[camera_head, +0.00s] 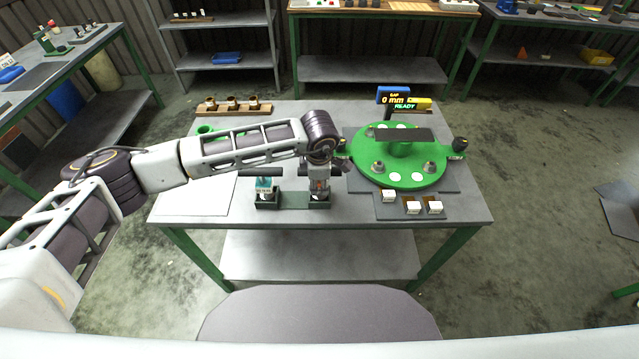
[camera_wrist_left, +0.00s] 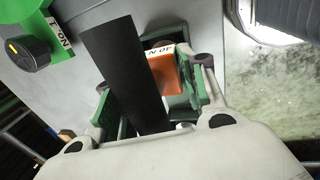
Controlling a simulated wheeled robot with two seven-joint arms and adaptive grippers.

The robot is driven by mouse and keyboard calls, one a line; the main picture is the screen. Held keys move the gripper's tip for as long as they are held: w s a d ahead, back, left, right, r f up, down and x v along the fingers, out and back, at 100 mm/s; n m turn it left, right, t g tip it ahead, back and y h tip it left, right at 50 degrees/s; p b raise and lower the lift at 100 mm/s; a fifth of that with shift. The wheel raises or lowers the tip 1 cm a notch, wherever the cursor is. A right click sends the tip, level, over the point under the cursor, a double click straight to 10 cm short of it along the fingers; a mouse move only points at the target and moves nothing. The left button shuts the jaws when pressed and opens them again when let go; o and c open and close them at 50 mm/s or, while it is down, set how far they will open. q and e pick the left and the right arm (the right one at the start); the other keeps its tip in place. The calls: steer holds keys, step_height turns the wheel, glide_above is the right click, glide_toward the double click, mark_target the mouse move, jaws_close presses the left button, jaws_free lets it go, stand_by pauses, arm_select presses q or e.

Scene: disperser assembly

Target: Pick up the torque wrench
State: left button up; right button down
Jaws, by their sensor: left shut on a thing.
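The torque wrench appears to be the tool with an orange body (camera_head: 319,186) and a black top bar. It stands upright in the right end of a green stand (camera_head: 292,200) near the table's front edge. In the left wrist view its orange, labelled body (camera_wrist_left: 164,73) and the long black bar (camera_wrist_left: 124,75) lie between my fingers. My left gripper (camera_head: 318,174) comes down from above and is shut on this tool; it also shows in the left wrist view (camera_wrist_left: 158,100). The arm and wrist partly hide the tool. My right gripper is not in view.
A similar teal-bodied tool (camera_head: 264,184) stands at the stand's left end. The green round fixture (camera_head: 400,172) with a display (camera_head: 394,96) is close on the right. White-topped small blocks (camera_head: 412,206) lie in front of it. A brown rack (camera_head: 233,108) stands behind my arm.

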arm_select(q)
steer(key=shift+r, duration=0.1)
steer(key=shift+w+r, duration=0.1)
steer(key=shift+r, duration=0.6)
jaws_close()
step_height(320, 180, up, 7)
steer(key=shift+r+b, duration=0.15)
steer(key=shift+b, duration=0.75)
steer(key=shift+r, duration=0.6)
stand_by(0.3)
steer(key=shift+f, duration=0.1)
stand_by(0.3)
